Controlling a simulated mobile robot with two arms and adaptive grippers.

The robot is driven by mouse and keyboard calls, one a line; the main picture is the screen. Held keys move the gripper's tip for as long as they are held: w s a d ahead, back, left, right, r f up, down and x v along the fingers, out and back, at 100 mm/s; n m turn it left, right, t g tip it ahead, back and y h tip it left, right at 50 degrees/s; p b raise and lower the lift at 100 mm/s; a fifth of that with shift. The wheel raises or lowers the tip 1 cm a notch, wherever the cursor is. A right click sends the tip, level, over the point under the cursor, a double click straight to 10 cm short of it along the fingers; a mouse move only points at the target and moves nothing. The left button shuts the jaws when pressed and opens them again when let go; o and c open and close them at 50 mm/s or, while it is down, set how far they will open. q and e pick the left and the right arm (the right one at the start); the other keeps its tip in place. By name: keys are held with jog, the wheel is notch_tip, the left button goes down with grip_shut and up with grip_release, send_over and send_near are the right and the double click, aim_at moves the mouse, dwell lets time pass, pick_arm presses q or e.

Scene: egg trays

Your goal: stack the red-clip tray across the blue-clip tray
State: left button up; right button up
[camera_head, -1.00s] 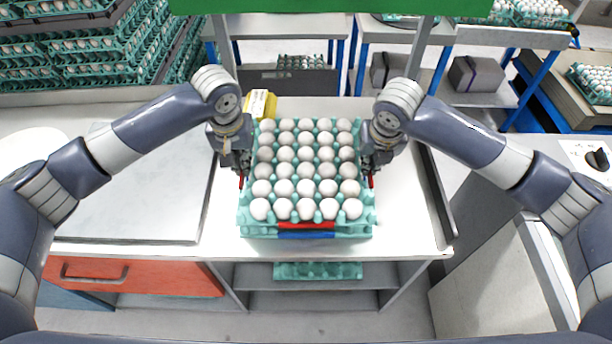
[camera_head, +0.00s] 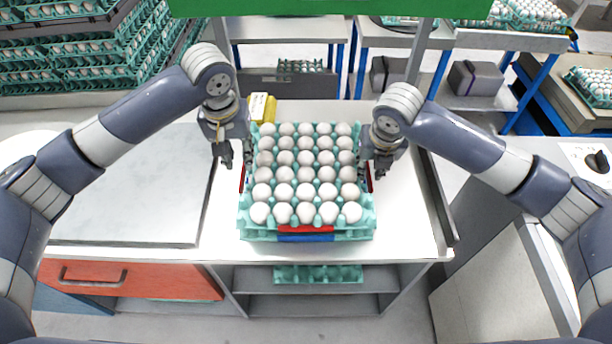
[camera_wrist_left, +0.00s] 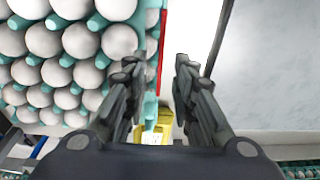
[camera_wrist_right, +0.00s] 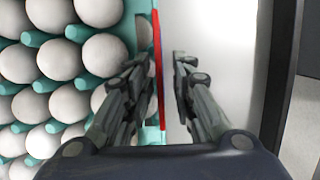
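The red-clip tray (camera_head: 263,223) is full of white eggs and sits on top of the blue-clip tray (camera_head: 262,235) on the white table. The red clip (camera_head: 306,228) shows at the front, just above the blue clip (camera_head: 306,238). A red strip also shows on each side. My left gripper (camera_head: 223,158) is open and empty, apart from the stack's left side. My right gripper (camera_head: 382,166) is open, close beside the right side. In the right wrist view, red and blue strips (camera_wrist_right: 157,70) appear between its fingers. The lower tray's contents are mostly hidden.
A yellow object (camera_head: 263,108) stands behind the stack's left corner. A grey panel (camera_head: 130,195) lies on the table to the left, with free room. A dark rail (camera_head: 438,200) runs along the table's right edge. A green bar (camera_head: 330,7) crosses overhead.

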pick_arm(q)
jog(key=r, duration=0.2)
jog(key=shift+s+r, duration=0.2)
jog(key=shift+r, duration=0.25)
pick_arm(e)
jog(key=shift+a+r, duration=0.1)
jog(key=shift+r, duration=0.15)
pick_arm(q)
jog(key=shift+a, duration=0.1)
pick_arm(e)
jog(key=v, duration=1.1)
jog(key=shift+r, duration=0.25)
jog(key=shift+s, duration=0.1)
